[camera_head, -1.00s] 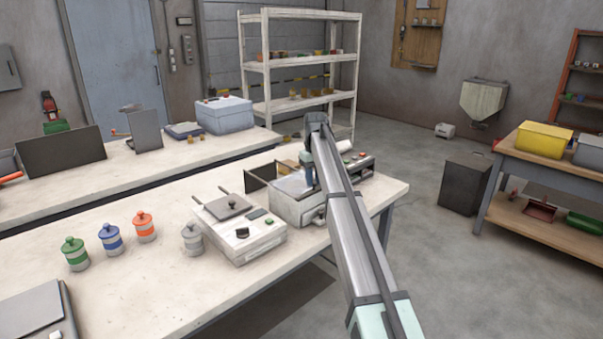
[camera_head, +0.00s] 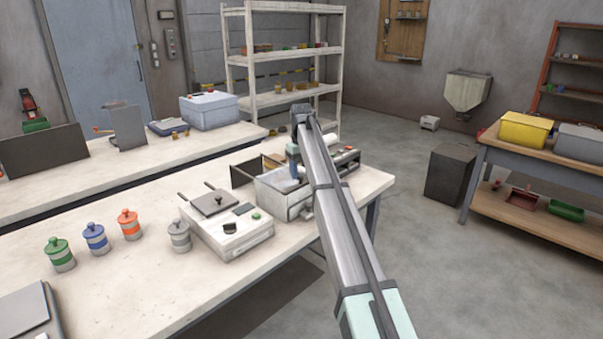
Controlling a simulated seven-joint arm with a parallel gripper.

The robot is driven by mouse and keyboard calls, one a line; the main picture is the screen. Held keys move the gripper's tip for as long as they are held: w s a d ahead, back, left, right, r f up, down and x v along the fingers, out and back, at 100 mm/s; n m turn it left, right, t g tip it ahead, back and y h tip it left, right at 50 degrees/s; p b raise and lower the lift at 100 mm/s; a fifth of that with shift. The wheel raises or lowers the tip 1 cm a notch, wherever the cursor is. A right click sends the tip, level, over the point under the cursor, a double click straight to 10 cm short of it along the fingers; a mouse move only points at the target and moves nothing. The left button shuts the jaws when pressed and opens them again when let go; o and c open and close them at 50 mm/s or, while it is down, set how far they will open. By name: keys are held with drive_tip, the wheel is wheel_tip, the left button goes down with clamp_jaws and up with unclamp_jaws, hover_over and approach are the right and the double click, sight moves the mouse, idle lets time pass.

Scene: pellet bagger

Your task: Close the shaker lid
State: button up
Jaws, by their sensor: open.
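A grey box-like machine (camera_head: 274,203) with an open top stands near the right end of the near bench. A dark panel (camera_head: 244,173) stands upright at its left back side; I cannot tell whether this is the shaker lid. My gripper (camera_head: 295,177) points down at the open top of this machine, small and partly hidden by my arm. It is open, and I see nothing held in it. Whether its fingertips touch the machine cannot be told.
A pale machine (camera_head: 232,246) with a grey plate and two rods stands left of the box. Green (camera_head: 58,254), blue (camera_head: 96,239), orange (camera_head: 130,224) and grey (camera_head: 179,237) canisters stand further left. The bench front (camera_head: 140,300) is clear.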

wheel_tip(320, 180, up, 13)
idle(0.5)
